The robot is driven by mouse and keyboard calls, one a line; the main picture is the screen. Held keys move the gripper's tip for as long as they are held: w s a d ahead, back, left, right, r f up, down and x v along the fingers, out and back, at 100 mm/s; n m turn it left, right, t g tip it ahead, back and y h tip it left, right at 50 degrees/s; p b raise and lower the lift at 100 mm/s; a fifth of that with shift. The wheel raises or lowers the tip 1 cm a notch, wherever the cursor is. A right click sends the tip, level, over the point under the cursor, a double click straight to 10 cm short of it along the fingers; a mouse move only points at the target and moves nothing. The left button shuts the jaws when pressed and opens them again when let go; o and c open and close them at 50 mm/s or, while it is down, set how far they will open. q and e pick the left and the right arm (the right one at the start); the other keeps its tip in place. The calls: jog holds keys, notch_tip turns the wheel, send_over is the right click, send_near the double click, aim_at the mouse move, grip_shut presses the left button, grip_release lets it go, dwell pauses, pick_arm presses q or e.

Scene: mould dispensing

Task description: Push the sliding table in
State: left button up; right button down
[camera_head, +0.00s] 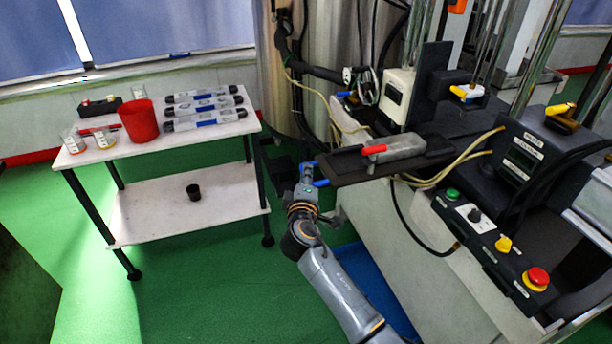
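The sliding table (345,167) is a flat dark plate that sticks out to the left from the machine. A grey metal mould (402,148) with a red-tipped handle (374,150) lies on it. My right gripper (317,174) is at the plate's outer left end, its blue-tipped fingers spread apart along that edge. It looks open and very close to the edge; I cannot tell whether it touches. My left gripper is out of view.
A white two-tier cart (160,145) at the left carries a red cup (138,120) and several grey levels or bars. A control box with a red emergency button (536,278) is at the right. Cables (455,160) run beside the plate. Green floor is clear at lower left.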

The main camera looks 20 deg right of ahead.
aim_at(410, 166)
dwell(0.3)
jog(key=d, duration=0.9)
jog(key=d+p, duration=0.1)
jog(key=d, duration=0.9)
jog(key=w+d+p, duration=0.1)
jog(key=d, duration=0.9)
jog(key=shift+d+r, duration=0.1)
jog(key=shift+d, duration=0.05)
jog(key=c, duration=1.4)
grip_release()
jog(key=shift+o, duration=0.3)
jog(key=v, duration=1.2)
